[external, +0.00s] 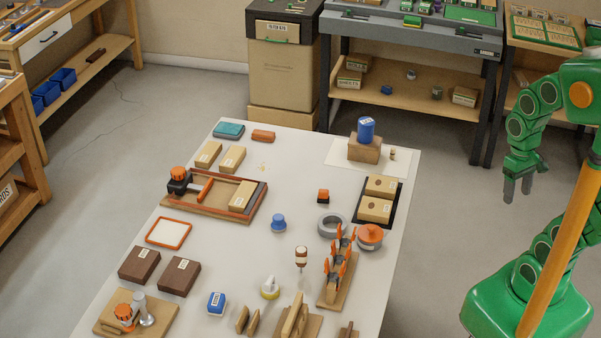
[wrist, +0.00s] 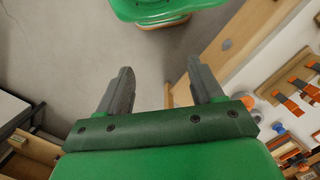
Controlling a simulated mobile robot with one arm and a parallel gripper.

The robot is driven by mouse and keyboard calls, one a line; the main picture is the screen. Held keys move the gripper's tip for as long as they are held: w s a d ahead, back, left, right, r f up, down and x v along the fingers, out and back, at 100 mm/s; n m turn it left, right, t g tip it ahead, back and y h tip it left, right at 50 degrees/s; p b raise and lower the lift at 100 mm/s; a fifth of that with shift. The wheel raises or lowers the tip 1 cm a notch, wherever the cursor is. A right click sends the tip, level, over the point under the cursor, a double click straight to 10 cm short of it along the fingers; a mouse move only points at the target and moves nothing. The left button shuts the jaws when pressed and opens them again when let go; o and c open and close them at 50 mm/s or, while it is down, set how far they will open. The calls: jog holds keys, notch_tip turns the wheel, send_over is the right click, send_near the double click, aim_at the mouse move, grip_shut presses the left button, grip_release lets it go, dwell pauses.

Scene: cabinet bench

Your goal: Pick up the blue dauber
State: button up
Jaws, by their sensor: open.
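A small blue piece with a rounded knob top (external: 278,222), which looks like the blue dauber, stands upright near the middle of the pale table (external: 240,262) in the external view. A blue and white piece (external: 216,303) stands near the front, and a blue cylinder with a label (external: 366,130) stands on a wooden block at the back. My gripper (external: 517,190) hangs off the table's right side, over the floor, well apart from all of these. In the wrist view my gripper (wrist: 158,82) is open with nothing between its fingers.
A grey ring (external: 332,225), an orange-lidded pot (external: 370,237) and a rack with orange-tipped pieces (external: 338,266) stand on the table's right side. A small orange-topped block (external: 323,195) is behind the knobbed piece. Bare tabletop surrounds that piece. Shelves line the walls.

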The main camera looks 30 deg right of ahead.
jog(key=w+a+f+m+g+y, duration=0.1)
jog(key=w+a+f+m+y, duration=0.15)
jog(key=w+a, duration=1)
jog(key=w+a+f+m+g+y, duration=0.1)
jog(key=w+a+m+y, duration=0.3)
jog(key=w+a, duration=0.85)
jog(key=w+a+f+m+y, duration=0.2)
jog(key=w+a+f, duration=0.15)
jog(key=w, duration=0.45)
jog(key=w+a+f+m+y, duration=0.1)
jog(key=w+a+f, duration=0.2)
jog(key=w+f, duration=0.35)
jog(key=m+y, duration=0.3)
jog(key=m, duration=0.1)
send_near(279, 217)
jog(key=shift+s+a+f, duration=0.4)
jog(key=shift+a+f, duration=0.2)
jog(key=shift+f, duration=0.15)
jog(key=shift+w+a+f+m+y, duration=0.25)
jog(key=shift+a+f+m, duration=0.1)
jog(key=shift+a+f, duration=0.1)
jog(key=shift+x, duration=3.75)
jog(key=shift+s+r, duration=0.15)
jog(key=shift+r, duration=0.05)
jog(key=c, duration=1.1)
jog(key=shift+o, duration=0.2)
